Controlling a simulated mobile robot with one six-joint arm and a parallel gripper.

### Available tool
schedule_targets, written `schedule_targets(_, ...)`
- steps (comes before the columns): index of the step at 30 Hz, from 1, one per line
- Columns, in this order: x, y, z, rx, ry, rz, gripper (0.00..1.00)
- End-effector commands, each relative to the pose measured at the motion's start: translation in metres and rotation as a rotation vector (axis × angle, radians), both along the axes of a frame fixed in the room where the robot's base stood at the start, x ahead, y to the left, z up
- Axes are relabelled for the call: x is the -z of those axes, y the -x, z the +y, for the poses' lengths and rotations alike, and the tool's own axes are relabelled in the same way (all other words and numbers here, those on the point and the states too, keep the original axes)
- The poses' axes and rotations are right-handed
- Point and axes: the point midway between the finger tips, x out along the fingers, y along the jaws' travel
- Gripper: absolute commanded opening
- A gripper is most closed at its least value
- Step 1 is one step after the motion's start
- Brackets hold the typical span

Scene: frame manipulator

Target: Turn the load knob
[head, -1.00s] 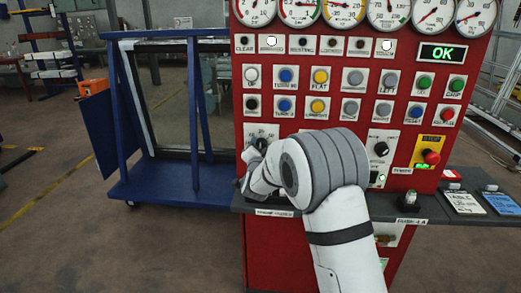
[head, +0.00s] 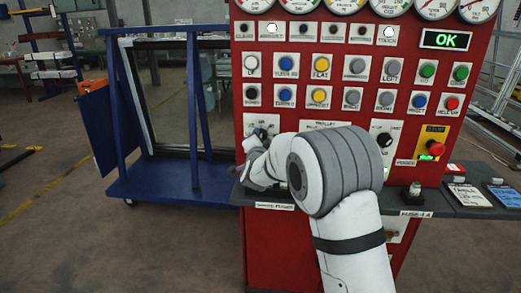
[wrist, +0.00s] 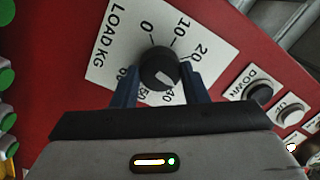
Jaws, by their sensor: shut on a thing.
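The load knob (wrist: 161,69) is a round black knob with a pale mark, on a white plate (wrist: 115,45) lettered LOAD KG with a numbered scale. In the wrist view my gripper (wrist: 160,84) is shut on the knob, with one dark finger on either side. The pale mark points toward the lower part of the scale, roughly near 40; the right finger hides some of the scale there. In the head view my gripper (head: 256,143) reaches this plate at the panel's lower left, and the wrist covers much of it.
The red panel (head: 340,70) carries gauges, several buttons, a lit OK display (head: 446,39) and a red emergency button (head: 435,149). A grey shelf (head: 455,207) runs below, with a fuse and cards. A blue frame rack (head: 160,180) stands to the left.

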Motion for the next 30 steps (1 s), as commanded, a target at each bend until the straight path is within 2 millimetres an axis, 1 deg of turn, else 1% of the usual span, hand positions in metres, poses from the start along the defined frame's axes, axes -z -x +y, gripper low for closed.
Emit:
schedule_targets(1,0.0094,0.0000,0.0001,0.000,-0.040,-0.006,0.17)
schedule_targets(21,0.0087,0.0000,0.0006,-0.001,-0.673,-0.027,0.17)
schedule_targets(30,0.0065,0.0001,0.0012,-0.001,-0.917,-0.033,0.17)
